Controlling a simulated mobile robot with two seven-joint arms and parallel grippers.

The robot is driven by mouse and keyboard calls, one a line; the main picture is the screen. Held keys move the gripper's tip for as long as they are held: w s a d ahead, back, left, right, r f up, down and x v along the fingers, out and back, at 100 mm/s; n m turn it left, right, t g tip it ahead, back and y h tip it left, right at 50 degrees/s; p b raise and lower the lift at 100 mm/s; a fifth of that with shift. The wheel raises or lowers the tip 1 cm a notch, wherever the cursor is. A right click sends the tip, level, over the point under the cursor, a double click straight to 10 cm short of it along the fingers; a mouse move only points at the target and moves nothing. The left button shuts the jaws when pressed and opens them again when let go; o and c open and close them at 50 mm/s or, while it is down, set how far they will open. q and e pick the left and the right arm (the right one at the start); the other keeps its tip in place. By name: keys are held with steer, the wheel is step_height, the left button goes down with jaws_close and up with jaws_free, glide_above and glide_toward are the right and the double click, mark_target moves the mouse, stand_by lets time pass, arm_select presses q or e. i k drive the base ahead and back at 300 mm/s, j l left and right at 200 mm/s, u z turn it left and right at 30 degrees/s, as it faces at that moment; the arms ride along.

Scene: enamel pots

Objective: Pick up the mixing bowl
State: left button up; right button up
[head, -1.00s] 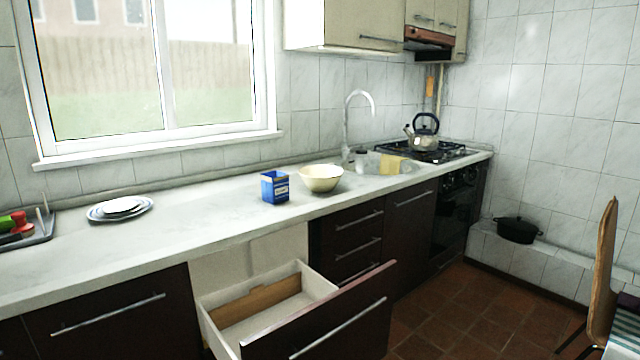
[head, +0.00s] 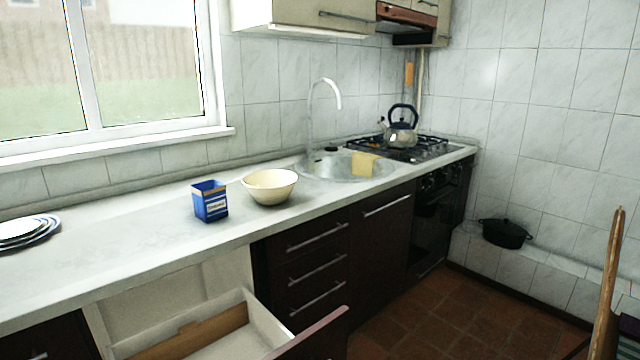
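The cream mixing bowl (head: 270,188) stands upright on the white countertop in the head view, between the blue box and the sink. It looks empty, though only part of its inside shows. Neither of my grippers is in view.
A blue box (head: 210,201) stands just left of the bowl. Stacked plates (head: 24,231) lie at the far left. The sink (head: 345,166) and a kettle (head: 400,132) on the stove are to the right. An open drawer (head: 245,340) juts out below the counter.

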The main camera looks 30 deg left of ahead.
mark_target(271, 189)
steer(key=i+l, duration=0.1)
steer(key=i, duration=0.35)
steer(key=i+u, duration=0.15)
steer(key=i, duration=0.35)
steer(key=i+l, duration=0.2)
steer(key=i, duration=0.25)
steer(key=i+u, duration=0.2)
steer(key=u, duration=0.25)
steer(key=i+u, duration=0.25)
steer(key=u, duration=0.15)
steer(key=i+u, duration=0.25)
steer(key=u, duration=0.2)
steer(key=i+l+u, duration=0.2)
steer(key=u, duration=0.25)
